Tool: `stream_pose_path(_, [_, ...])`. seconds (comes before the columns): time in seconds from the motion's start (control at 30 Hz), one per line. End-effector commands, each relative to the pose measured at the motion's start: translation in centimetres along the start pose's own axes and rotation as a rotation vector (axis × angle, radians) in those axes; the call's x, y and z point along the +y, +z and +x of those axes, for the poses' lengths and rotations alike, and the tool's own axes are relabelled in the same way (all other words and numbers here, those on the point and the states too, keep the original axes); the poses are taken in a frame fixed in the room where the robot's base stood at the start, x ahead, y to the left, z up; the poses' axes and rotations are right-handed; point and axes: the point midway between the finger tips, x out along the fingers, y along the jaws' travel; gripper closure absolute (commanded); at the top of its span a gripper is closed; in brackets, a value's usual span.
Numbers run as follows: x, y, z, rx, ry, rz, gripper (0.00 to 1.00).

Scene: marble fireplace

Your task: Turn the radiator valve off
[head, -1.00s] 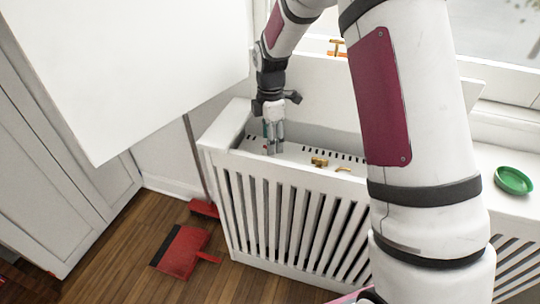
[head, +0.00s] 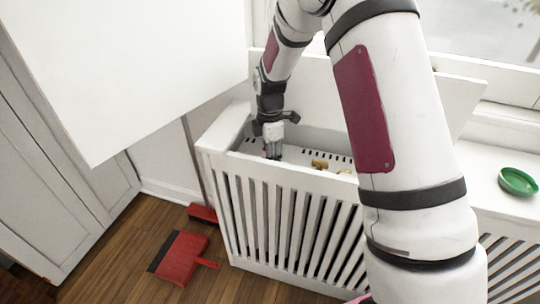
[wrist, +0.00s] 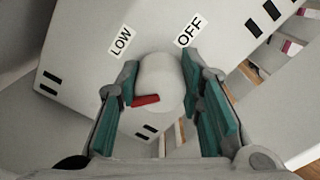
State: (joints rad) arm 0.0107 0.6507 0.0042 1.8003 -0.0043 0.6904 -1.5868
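The radiator valve is a white round knob (wrist: 158,78) with a red pointer (wrist: 146,100) on its near side in the wrist view. The pointer lies away from the labels LOW (wrist: 121,41) and OFF (wrist: 189,31) beyond the knob. My gripper (wrist: 160,72) has its teal pads on both sides of the knob, and they look to be against it. In the head view my gripper (head: 273,153) reaches down into the left end of the open radiator cover (head: 217,148); the knob is hidden there.
The raised lid stands behind the gripper. Brass-coloured pieces (head: 319,164) lie right of it in the cover. A green dish (head: 517,182) sits on the right ledge. A red dustpan (head: 180,257) is on the floor. A large white panel (head: 130,70) hangs close on the left.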

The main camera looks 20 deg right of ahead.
Motion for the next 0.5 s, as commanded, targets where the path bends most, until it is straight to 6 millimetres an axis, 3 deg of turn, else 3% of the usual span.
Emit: stream_pose_path(0.5, [-0.1, -0.02, -0.08, 0.001, -0.001, 0.132, 0.94])
